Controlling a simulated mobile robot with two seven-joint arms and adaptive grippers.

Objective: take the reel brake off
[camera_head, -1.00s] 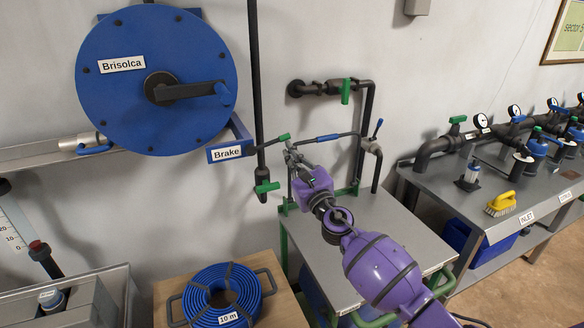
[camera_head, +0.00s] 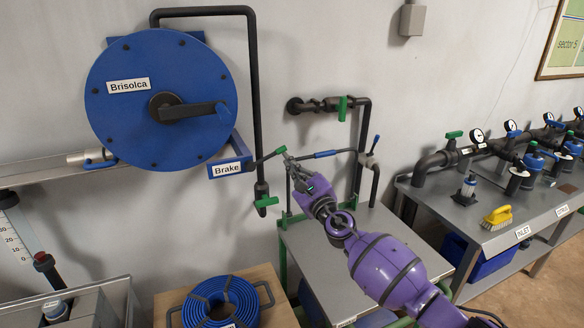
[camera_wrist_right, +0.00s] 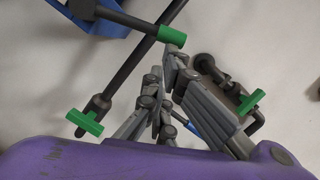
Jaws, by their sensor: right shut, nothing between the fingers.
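The blue reel (camera_head: 125,118) labelled Brisolca hangs on the wall at the upper left of the head view. Below its right side is the blue Brake box (camera_head: 215,173). A dark brake lever (camera_head: 262,158) sticks out to the right and slightly up from it, with a green end. My right gripper (camera_head: 289,157) is shut and empty, its fingertips close beside the green end. In the right wrist view the green lever end (camera_wrist_right: 172,36) lies just beyond the fingertips (camera_wrist_right: 166,76); whether they touch I cannot tell. My left gripper is not in view.
A dark vertical pipe with a green valve handle (camera_head: 266,202) stands just left of my gripper. A blue-handled rod (camera_head: 325,154) runs right behind it. A metal table (camera_head: 370,240) lies below my arm. A hose coil (camera_head: 208,292) is at the bottom.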

